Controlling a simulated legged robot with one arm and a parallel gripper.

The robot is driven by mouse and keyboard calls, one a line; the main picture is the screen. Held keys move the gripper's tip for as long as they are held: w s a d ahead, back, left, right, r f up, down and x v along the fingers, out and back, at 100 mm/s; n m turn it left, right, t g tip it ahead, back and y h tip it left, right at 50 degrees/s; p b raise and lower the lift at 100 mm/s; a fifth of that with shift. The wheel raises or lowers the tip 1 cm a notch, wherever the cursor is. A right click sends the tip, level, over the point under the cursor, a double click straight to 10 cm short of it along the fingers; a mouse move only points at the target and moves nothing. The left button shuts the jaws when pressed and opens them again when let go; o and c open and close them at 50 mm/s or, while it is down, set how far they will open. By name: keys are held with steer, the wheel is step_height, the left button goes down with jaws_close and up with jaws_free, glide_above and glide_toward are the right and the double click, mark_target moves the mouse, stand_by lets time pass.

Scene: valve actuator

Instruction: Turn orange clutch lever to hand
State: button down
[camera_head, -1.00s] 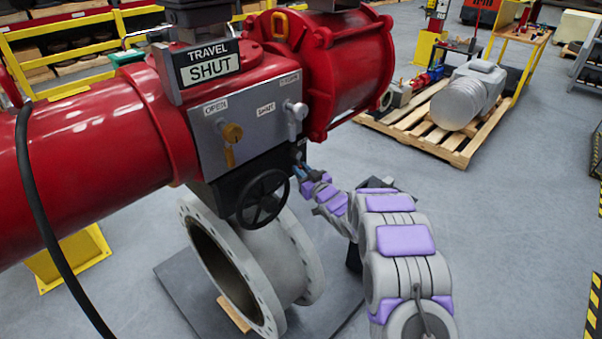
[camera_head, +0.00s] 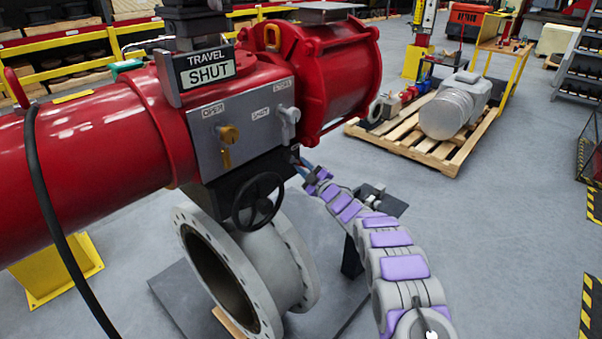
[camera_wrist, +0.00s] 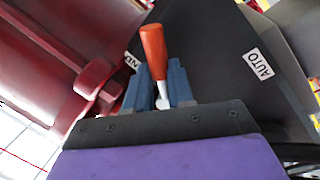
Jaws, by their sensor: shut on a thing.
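The orange clutch lever (camera_wrist: 153,48) shows in the wrist view with its orange grip pointing up and a pale metal shaft below. My gripper (camera_wrist: 160,82) has its blue fingers on either side of the shaft and is shut on the lever. The orange grip sticks out beyond the fingers. A white AUTO label (camera_wrist: 258,64) is to the right on the dark housing (camera_wrist: 205,45). A second label (camera_wrist: 131,61) at left is partly hidden; only its last letters show. In the head view my gripper (camera_head: 302,166) reaches behind the black handwheel, and the lever is hidden.
The black handwheel (camera_head: 258,201) stands close left of my gripper in the head view. The red actuator (camera_head: 85,150) with its OPEN and SHUT panel is above. A grey flanged valve (camera_head: 262,268) is below.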

steer(key=shift+w+n+g+y, duration=0.25)
steer(key=shift+n+y, duration=0.25)
steer(key=shift+n, duration=0.6)
steer(key=shift+r+b, duration=0.1)
steer(key=shift+b, duration=0.2)
steer(key=c, duration=1.3)
jaws_free()
steer(key=shift+s, duration=0.1)
steer(key=o, duration=0.3)
steer(key=shift+d+r, duration=0.1)
steer(key=shift+r, duration=0.05)
steer(key=shift+d, duration=0.1)
steer(key=p+v, duration=0.2)
steer(key=v, duration=1.5)
steer(key=shift+s+d+p, duration=0.1)
steer(key=shift+s+p, duration=0.05)
steer(key=shift+p, duration=0.2)
